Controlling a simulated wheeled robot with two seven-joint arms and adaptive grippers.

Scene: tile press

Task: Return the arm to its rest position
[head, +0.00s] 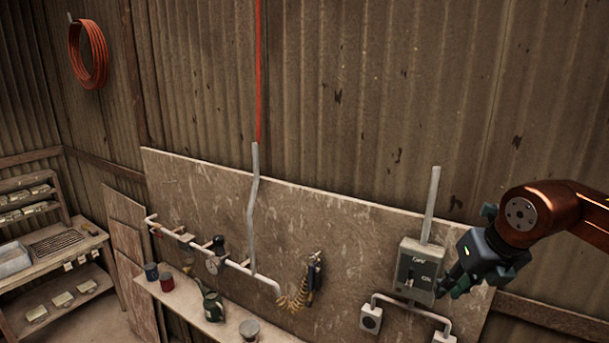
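My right arm (560,210), copper-coloured at its joint, comes in from the right edge. My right gripper (448,289), dark grey with greenish finger parts, points down and left at the right side of a grey switch box (415,262) on the wall board. The fingertips look very close to the box; I cannot tell whether they touch it. Its finger opening is too small and dark to read. The box carries the words OFF above and ON below, with a small lever (410,281) near ON. My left gripper is not in view.
A narrow shelf (185,306) below holds cans and a green bottle (212,304). Shelving (60,252) stands at left. An orange hose coil (88,54) hangs upper left.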

